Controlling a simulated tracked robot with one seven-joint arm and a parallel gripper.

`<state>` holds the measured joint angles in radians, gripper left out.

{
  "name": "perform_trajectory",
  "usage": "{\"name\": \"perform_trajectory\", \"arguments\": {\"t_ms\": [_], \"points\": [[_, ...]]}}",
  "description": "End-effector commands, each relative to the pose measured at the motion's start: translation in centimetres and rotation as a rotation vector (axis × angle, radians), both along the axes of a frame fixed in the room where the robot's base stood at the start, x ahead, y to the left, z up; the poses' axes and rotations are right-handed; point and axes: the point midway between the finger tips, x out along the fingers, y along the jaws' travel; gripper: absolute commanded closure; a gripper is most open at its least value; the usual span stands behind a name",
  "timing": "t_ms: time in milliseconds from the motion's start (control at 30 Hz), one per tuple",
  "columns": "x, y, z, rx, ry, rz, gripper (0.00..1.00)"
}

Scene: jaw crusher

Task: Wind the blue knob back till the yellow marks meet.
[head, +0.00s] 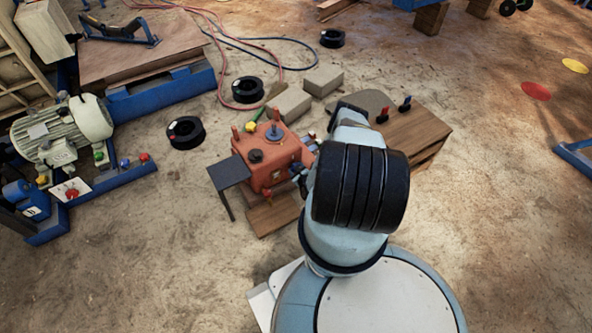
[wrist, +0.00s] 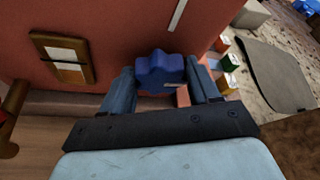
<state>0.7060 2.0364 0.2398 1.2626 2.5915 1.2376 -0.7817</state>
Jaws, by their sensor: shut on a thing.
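The blue knob (wrist: 160,72) is a lobed knob on the side of a red machine housing. In the wrist view my gripper (wrist: 163,88) is shut on it, one finger on each side. A pale line shows on the knob's lower right face. A white stripe (wrist: 178,14) runs on the red wall above the knob. I cannot make out any yellow marks clearly. In the head view the red jaw crusher (head: 268,157) stands left of my arm, and my arm hides the knob.
A wood-framed plate (wrist: 62,58) is on the red wall left of the knob. Small coloured blocks (wrist: 228,62) sit close to the right finger. A wooden box (head: 425,140) stands right of the crusher. Black spools (head: 186,132) and grey blocks (head: 290,103) lie on the floor behind.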

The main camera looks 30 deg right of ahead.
Motion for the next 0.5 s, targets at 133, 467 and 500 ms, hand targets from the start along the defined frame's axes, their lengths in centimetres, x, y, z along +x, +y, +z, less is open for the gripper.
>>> {"name": "perform_trajectory", "arguments": {"t_ms": [133, 467, 500], "points": [[-0.02, 0.47, -0.17, -0.121, -0.003, 0.005, 0.7], [0.02, 0.64, -0.2, -0.299, -0.008, 0.008, 0.7], [0.01, 0.64, -0.2, -0.311, -0.008, 0.008, 0.7]]}}
